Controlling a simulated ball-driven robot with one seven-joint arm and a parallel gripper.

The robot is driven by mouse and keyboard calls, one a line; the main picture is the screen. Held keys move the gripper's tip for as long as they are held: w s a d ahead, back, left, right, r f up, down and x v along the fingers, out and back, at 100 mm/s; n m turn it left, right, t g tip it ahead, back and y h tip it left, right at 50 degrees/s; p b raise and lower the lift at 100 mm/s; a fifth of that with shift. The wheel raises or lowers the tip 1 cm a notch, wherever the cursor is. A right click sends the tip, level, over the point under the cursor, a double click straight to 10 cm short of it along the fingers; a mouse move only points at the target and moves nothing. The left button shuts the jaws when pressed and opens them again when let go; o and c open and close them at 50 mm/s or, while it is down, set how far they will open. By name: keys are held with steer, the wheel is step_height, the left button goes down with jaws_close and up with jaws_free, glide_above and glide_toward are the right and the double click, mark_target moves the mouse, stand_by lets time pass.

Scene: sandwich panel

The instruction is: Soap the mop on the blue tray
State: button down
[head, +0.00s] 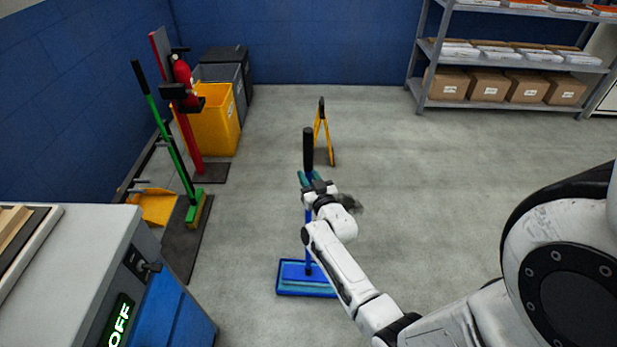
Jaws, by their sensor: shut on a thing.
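The mop has a black grip (308,148) at its top and a blue handle (308,238) running down. It stands about upright in the middle of the head view. My gripper (313,186) is shut on the upper handle, just below the black grip; its fingers are small and partly hidden. The handle's lower end meets a flat blue mop head (298,270). The mop head appears to be over or in the blue tray (305,292) on the floor, but I cannot tell whether it touches. My forearm covers the right side of both. Any soap is too small to tell.
A yellow floor sign (328,142) stands beyond the mop. A green broom (192,200), red stand (185,110) and yellow bin (212,128) are at left. A grey-topped machine (70,265) fills the lower left. Shelves (510,50) stand at back right. Floor between is clear.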

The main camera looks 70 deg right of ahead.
mark_target(310, 157)
stand_by(0.4)
steer(key=shift+r+p, duration=4.3)
steer(key=shift+r, duration=0.25)
